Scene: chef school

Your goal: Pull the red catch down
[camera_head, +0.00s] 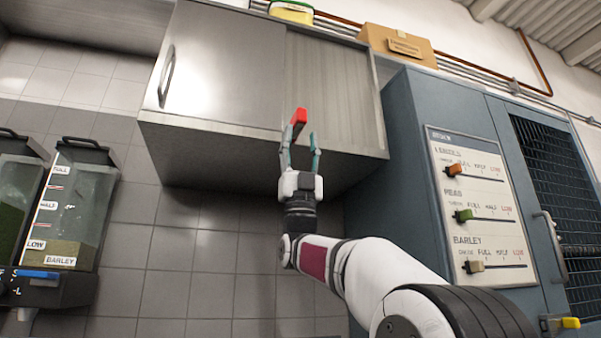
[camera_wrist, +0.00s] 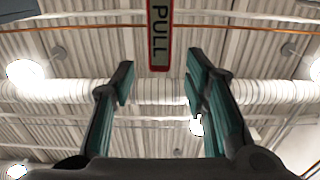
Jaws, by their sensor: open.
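The red catch (camera_head: 298,117) shows at the lower front edge of the grey wall cabinet, by the seam between its two front panels. In the wrist view it is a strip with a red border marked PULL (camera_wrist: 159,35), coming in from the top edge. My gripper (camera_head: 299,143) is open and points up, just below the catch. In the wrist view its two teal fingers (camera_wrist: 160,78) stand apart, with the catch's end centred ahead between their tips. Nothing is held. I cannot tell the exact gap between the catch and the fingers.
The cabinet (camera_head: 222,70) has a handle on its left door (camera_head: 167,76). A blue locker (camera_head: 410,150) with a slider board (camera_head: 482,205) stands close right of my arm. Grain dispensers (camera_head: 75,205) hang at left. Tiled wall below the cabinet is clear.

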